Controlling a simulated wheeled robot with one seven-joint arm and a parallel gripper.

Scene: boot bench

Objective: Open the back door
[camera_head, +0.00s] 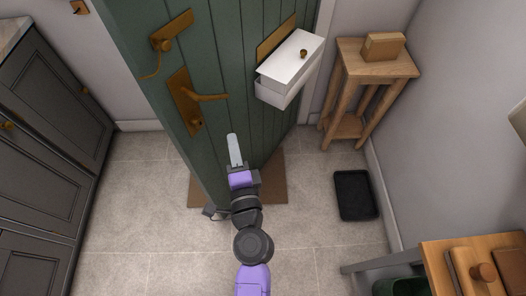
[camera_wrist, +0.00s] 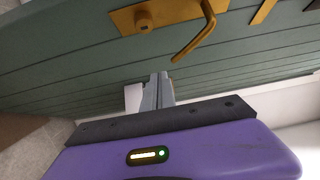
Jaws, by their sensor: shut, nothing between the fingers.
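The green plank back door (camera_head: 220,70) stands at an angle, its lower edge over a brown mat. It carries a brass lever handle on a long plate (camera_head: 187,100), with another brass fitting (camera_head: 170,38) above it. My gripper (camera_head: 234,150) is shut and empty, in front of the door and below the lever, apart from it. In the wrist view the shut fingers (camera_wrist: 158,90) point toward the door's green face (camera_wrist: 70,65). The brass lever (camera_wrist: 200,38) shows above and to the right of them there. The fingertips' exact gap to the door cannot be told.
A white box (camera_head: 290,68) is fixed on the door at the right. A wooden stand (camera_head: 350,75) with a small wooden block (camera_head: 383,46) is right of it. A black tray (camera_head: 355,195) lies on the floor. Grey cabinets (camera_head: 50,130) line the left. The tiled floor between is mostly clear.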

